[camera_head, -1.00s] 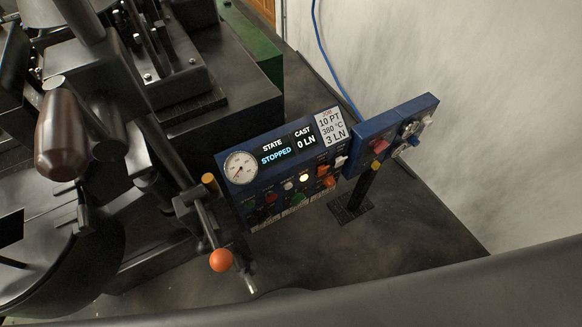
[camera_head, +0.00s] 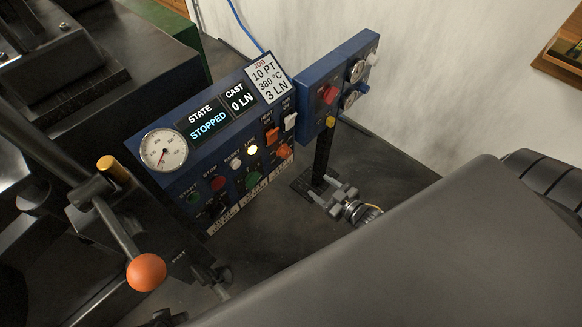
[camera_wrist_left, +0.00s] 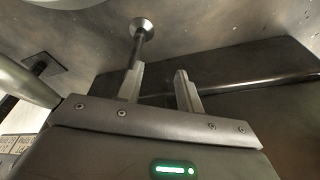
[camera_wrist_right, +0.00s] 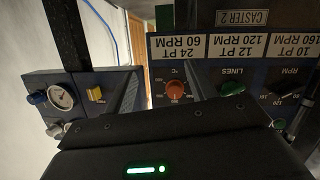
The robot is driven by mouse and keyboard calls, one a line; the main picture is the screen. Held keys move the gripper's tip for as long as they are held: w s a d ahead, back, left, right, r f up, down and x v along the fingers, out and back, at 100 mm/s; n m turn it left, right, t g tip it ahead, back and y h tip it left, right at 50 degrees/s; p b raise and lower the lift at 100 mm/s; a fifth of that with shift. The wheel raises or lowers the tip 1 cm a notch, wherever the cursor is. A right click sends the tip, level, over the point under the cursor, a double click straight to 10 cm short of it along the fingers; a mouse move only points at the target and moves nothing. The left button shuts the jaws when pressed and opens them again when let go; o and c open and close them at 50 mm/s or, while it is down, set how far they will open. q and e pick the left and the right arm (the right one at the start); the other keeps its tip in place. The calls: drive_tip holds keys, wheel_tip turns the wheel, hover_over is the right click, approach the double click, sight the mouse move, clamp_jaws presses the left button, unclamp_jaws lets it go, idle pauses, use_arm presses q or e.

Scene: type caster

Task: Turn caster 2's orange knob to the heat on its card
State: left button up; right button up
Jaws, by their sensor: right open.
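Caster 2's panel (camera_head: 205,160) is blue, with a gauge and a display reading STOPPED and 0 LN. Its card (camera_head: 267,78) reads 10 PT, 380 °C, 3 LN. The orange knob (camera_head: 284,151) is at the panel's lower right. The knob (camera_wrist_right: 174,91) also shows upside down in the right wrist view, marked °C; its exact setting is too small to read. My right gripper (camera_head: 331,199) is open and empty, apart from the knob, which appears between its fingers in the wrist view. My left gripper (camera_wrist_left: 160,75) is open, by a metal rod.
A second blue panel (camera_head: 338,82) on a black post stands right of the caster's panel. An orange ball lever (camera_head: 146,272) sticks out in front at the left. An orange switch (camera_head: 271,136) marked HEAT sits just above the knob. Dark table lies below.

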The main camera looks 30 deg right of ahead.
drive_tip(key=n+t+y+b, duration=0.1)
drive_tip(key=t+y+b, duration=0.1)
approach(288, 155)
drive_tip(key=x, duration=0.7)
drive_tip(key=shift+w+b, duration=0.3)
drive_tip(key=shift+b, duration=0.1)
use_arm(q)
wheel_tip(288, 155, up, 7)
drive_tip(key=shift+s+r, duration=0.2)
drive_tip(key=shift+s, duration=0.15)
use_arm(e)
drive_tip(key=shift+x, duration=0.75)
use_arm(q)
drive_tip(key=shift+s, duration=0.1)
use_arm(e)
drive_tip(key=shift+c, duration=0.3)
drive_tip(key=c, duration=0.9)
